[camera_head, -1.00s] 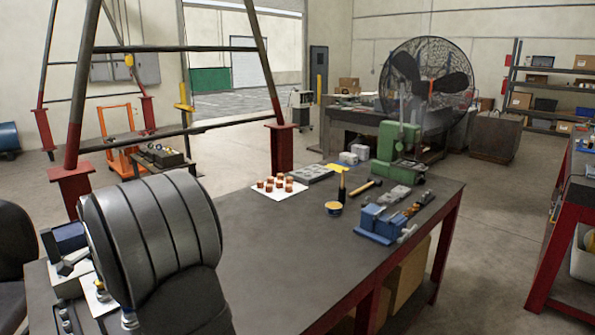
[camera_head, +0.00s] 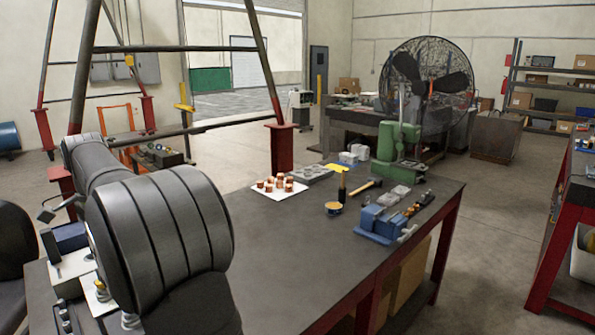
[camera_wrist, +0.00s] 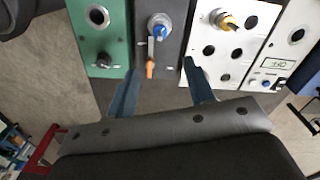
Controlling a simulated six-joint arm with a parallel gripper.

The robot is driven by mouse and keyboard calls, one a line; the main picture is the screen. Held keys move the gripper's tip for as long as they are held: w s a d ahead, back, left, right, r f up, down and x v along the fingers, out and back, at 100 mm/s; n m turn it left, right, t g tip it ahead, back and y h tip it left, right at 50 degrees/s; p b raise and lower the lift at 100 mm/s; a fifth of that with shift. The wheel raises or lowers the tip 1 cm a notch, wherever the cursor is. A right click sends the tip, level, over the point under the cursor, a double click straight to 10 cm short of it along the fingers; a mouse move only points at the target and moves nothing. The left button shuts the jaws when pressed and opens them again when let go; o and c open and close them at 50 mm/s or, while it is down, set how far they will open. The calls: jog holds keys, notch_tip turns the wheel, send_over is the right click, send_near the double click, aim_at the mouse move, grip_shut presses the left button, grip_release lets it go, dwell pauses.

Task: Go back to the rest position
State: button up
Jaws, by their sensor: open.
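My gripper (camera_wrist: 158,85) shows in the wrist view with its two blue-grey fingers spread apart and nothing between them. Beyond the fingertips are a green panel (camera_wrist: 98,40), a dark grey panel with a blue knob and an orange lever (camera_wrist: 150,68), and a white panel (camera_wrist: 200,68) with several dark holes and a yellow-orange knob. The fingers look apart from these panels. In the head view my arm fills the lower left, and my gripper cannot be made out there.
The bench's middle front is clear. A red-footed frame (camera_head: 280,148) stands behind.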

notch_tip(320, 180, down, 14)
jog(key=shift+r, duration=0.2)
jog(key=shift+f, duration=0.25)
jog(key=n, duration=1.3)
jog(key=shift+n, duration=0.4)
jog(key=n, duration=0.4)
